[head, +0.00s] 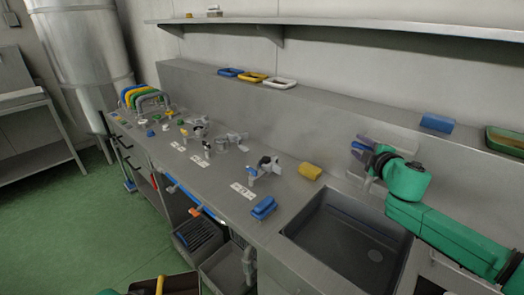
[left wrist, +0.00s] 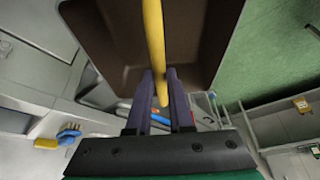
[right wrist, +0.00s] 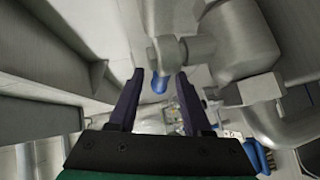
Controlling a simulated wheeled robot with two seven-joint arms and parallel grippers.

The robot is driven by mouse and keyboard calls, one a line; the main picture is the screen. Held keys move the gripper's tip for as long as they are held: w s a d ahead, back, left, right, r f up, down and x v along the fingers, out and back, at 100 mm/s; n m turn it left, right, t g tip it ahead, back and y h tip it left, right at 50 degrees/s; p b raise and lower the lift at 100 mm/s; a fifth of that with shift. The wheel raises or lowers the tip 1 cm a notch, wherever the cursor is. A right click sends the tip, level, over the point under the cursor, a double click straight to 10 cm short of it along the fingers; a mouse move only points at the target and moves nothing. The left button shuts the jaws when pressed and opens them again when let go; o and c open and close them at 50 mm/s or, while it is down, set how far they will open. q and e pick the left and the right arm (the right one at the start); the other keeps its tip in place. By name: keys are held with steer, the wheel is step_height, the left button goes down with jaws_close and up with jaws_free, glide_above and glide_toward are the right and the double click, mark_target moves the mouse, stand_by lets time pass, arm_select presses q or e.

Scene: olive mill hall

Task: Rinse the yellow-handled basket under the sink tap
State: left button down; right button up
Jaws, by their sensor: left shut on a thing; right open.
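The brown basket (head: 143,287) with its yellow handle (head: 160,286) shows only partly at the bottom edge of the head view. In the left wrist view my left gripper (left wrist: 160,80) is shut on the yellow handle (left wrist: 153,35), with the brown basket (left wrist: 100,32) around it. My right gripper (head: 364,150) is open beside the tap at the wall behind the sink (head: 335,235). In the right wrist view the blue tip of the tap lever (right wrist: 160,84) lies between the open right fingers (right wrist: 158,76), beside the metal tap body (right wrist: 240,40). I cannot tell whether they touch.
A yellow sponge (head: 310,171) and a blue brush-like item (head: 263,208) lie left of the sink. Metal fittings stand farther left along the counter. A blue block (head: 437,123) and a green-rimmed tray (head: 506,141) sit on the ledge at right. Grey bins (head: 222,270) stand below.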

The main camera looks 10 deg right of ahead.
steer(key=shift+w+d+f, duration=0.1)
steer(key=shift+w+f, duration=0.05)
steer(key=shift+w, duration=0.2)
steer(key=shift+s, duration=0.1)
steer(key=shift+c, duration=0.9)
jaws_close()
